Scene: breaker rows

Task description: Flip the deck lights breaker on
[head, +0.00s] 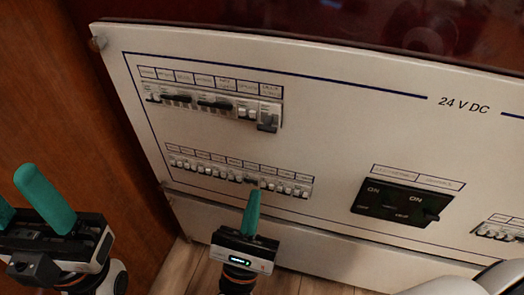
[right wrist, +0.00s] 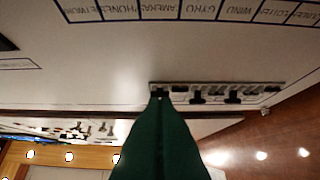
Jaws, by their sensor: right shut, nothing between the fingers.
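The breaker panel (head: 330,130) is pale, with an upper breaker row (head: 215,104) and a longer lower row (head: 240,178) under small labels. I cannot surely read a deck lights label. My right gripper (head: 254,193) is shut and empty, its green fingertips at the lower edge of the lower row, right of its middle. In the right wrist view the shut fingers (right wrist: 160,95) reach up to the breakers (right wrist: 215,94), hiding some; whether they touch is unclear. Some levers there look dark. My left gripper (head: 16,187) is open and empty, far left.
A black switch block (head: 400,203) marked ON sits right of the lower row. Another breaker group (head: 498,232) is at the right edge. A brown wooden wall (head: 75,120) stands left of the panel. The panel face between the rows is clear.

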